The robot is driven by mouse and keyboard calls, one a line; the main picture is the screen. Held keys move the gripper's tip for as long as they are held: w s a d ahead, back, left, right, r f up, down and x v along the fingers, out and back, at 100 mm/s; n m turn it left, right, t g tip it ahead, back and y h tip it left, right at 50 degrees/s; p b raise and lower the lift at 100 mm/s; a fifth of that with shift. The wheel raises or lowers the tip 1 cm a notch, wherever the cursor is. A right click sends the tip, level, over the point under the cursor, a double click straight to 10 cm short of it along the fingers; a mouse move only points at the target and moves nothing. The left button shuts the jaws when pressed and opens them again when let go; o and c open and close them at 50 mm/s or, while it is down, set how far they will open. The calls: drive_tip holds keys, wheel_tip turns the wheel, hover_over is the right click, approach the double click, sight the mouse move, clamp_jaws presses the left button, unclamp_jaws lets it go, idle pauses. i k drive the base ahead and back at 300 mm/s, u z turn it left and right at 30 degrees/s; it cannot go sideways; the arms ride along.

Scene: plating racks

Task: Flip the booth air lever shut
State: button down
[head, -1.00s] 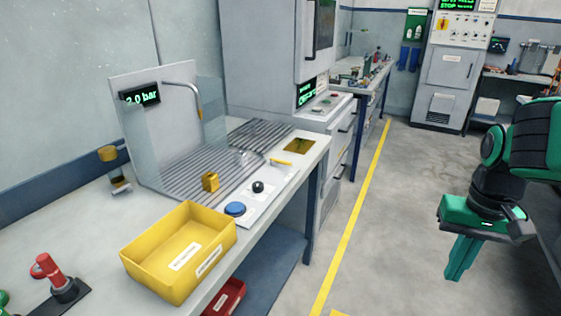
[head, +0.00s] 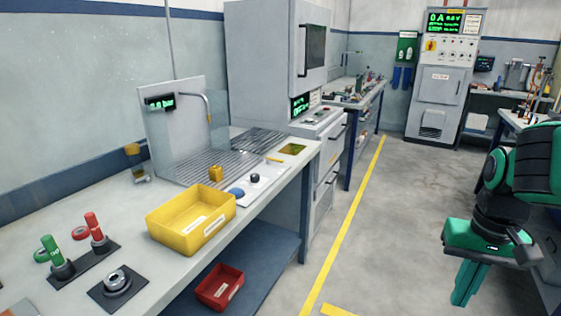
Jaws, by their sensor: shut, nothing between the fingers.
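The booth (head: 180,120) stands on the long bench, with a grey back panel, a clear side screen, a bent nozzle pipe and a small bar display (head: 160,102) too small to read surely. A yellow-topped fitting (head: 132,149) on a metal base stands at its left. A thin yellow bar (head: 273,159) lies on the front strip at the booth's right. I cannot tell for sure which of these is the air lever. My gripper (head: 466,284) is shut and empty, pointing down over the floor at the right, well away from the bench.
A yellow bin (head: 190,238) stands at the bench's front edge. Red (head: 95,228) and green (head: 54,252) handled tools stand at the left. A red bin (head: 220,287) is on the lower shelf. Open floor (head: 390,220) lies between bench and arm.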

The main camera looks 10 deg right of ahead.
sight(268, 159)
drive_tip(key=u, duration=0.25)
drive_tip(key=i, duration=1.3)
drive_tip(key=u, duration=0.2)
